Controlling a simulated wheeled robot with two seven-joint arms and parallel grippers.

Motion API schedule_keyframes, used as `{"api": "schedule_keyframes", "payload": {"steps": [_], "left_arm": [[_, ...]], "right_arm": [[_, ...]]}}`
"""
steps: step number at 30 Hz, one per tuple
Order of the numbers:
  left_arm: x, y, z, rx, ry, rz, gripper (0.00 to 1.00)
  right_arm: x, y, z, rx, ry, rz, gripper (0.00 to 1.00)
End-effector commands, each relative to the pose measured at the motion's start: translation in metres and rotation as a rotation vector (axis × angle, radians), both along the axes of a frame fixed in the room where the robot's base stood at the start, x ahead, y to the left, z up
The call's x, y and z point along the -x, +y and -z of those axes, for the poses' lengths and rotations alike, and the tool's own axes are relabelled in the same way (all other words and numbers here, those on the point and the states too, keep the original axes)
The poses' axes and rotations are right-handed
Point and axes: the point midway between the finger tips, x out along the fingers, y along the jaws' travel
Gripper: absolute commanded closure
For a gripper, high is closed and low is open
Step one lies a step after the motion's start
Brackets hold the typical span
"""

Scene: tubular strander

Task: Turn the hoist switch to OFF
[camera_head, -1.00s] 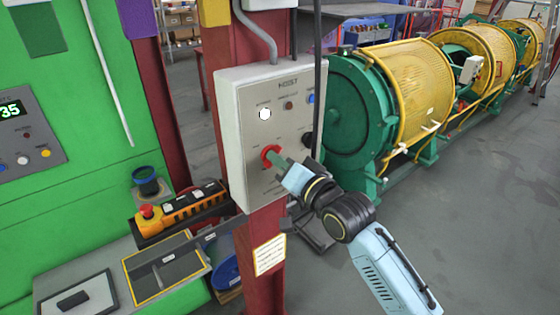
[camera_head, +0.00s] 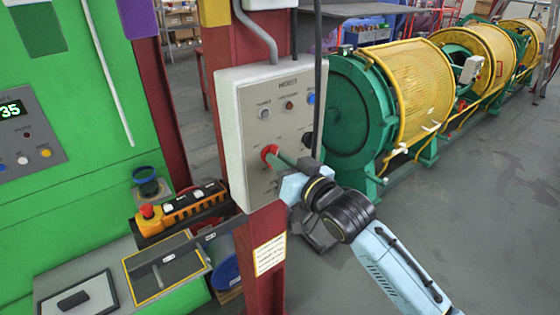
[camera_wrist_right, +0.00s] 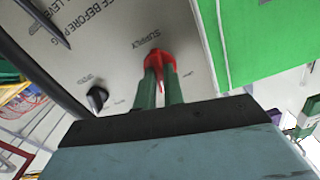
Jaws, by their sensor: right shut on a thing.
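The grey hoist panel (camera_head: 243,140) is mounted on a red post. Its red switch (camera_head: 269,152) sits at the lower left of the panel face. My right gripper (camera_head: 274,156) reaches it from the lower right, its green fingers shut on the red switch. In the right wrist view the two green fingers (camera_wrist_right: 160,82) close around the red switch (camera_wrist_right: 157,58), by the printed word SUPPLY. The switch's exact pointing is partly hidden by the fingers. The white lamp (camera_head: 264,113) on the panel looks dull. My left gripper is not in view.
A black knob (camera_head: 307,139) sits right of the switch, near a hanging black cable (camera_head: 318,70). An orange pendant box (camera_head: 190,208) is left of the post. A green and yellow machine (camera_head: 400,100) stands behind at right. Grey floor lies open at lower right.

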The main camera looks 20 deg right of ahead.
Motion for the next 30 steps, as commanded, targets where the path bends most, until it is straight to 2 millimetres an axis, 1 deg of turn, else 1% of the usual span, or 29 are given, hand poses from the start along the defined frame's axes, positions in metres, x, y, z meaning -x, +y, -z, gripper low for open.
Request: {"api": "schedule_keyframes", "payload": {"steps": [3, 21, 30], "left_arm": [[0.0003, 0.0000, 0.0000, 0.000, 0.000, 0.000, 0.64], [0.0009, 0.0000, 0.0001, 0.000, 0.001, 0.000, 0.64], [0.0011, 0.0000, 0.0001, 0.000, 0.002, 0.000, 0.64]], "right_arm": [[0.0000, 0.0000, -0.0002, 0.109, -0.040, 0.000, 1.00], [0.0001, 0.0006, -0.0004, 0.638, -0.232, -0.001, 1.00], [0.0003, 0.0007, -0.0002, 0.844, -0.307, 0.000, 1.00]]}}
